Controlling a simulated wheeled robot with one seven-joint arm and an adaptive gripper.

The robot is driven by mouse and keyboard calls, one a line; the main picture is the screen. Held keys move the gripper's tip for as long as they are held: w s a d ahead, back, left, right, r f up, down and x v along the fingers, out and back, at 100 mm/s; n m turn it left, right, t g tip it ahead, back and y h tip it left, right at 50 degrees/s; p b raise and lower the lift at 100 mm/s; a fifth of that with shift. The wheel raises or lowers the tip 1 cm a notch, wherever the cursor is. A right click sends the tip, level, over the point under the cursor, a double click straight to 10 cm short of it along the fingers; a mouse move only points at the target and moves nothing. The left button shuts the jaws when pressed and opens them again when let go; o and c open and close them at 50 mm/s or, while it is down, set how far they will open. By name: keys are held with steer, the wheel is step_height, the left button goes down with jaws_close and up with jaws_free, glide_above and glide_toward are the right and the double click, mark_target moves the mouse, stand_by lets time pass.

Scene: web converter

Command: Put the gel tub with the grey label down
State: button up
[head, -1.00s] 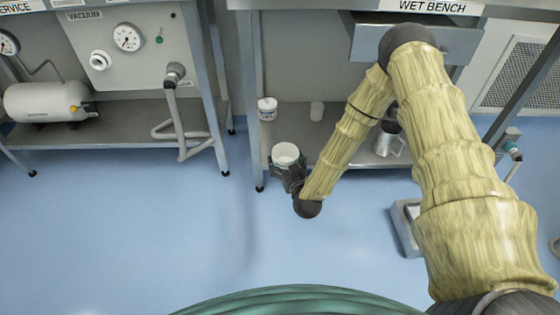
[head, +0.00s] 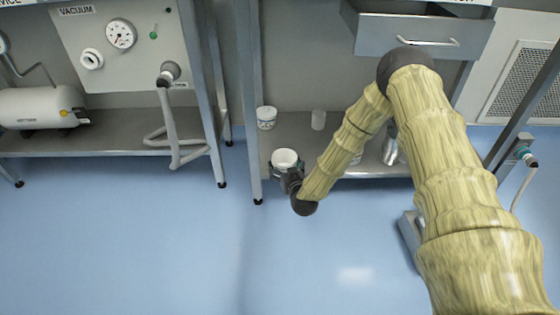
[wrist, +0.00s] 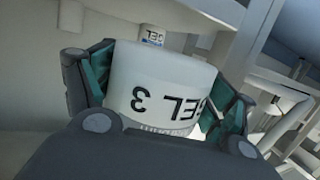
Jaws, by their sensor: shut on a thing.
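My gripper (head: 287,172) is shut on a white tub (head: 285,157), at the front edge of the wet bench's lower shelf in the head view. In the wrist view the held tub (wrist: 160,82) sits between the two teal finger pads, and its pale label reads "GEL 3" upside down. I cannot tell from the head view whether the tub touches the shelf. Another white tub with a printed label (head: 266,118) stands on the shelf (head: 292,130) behind it. Part of a labelled tub (wrist: 152,36) shows beyond the held one in the wrist view.
A metal vessel (head: 390,152) is partly hidden behind my arm. A bench leg (head: 250,110) rises just left of the gripper. A drawer (head: 420,35) hangs above. The blue floor (head: 130,240) in front is clear.

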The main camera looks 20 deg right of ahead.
steer(key=w+b, duration=0.1)
steer(key=w, duration=0.2)
steer(key=w+d+b, duration=0.1)
steer(key=w, duration=0.3)
steer(key=w+f+b, duration=0.1)
steer(key=w+b, duration=0.1)
steer(key=w, duration=0.1)
steer(key=shift+w+d+f, duration=0.1)
steer(key=shift+w+d, duration=0.05)
steer(key=shift+w+f+b, duration=0.15)
steer(key=shift+f+b, duration=0.2)
steer(key=shift+b, duration=0.05)
steer(key=shift+f+b, duration=1)
steer(key=shift+f, duration=0.35)
steer(key=shift+f, duration=0.1)
steer(key=o, duration=1)
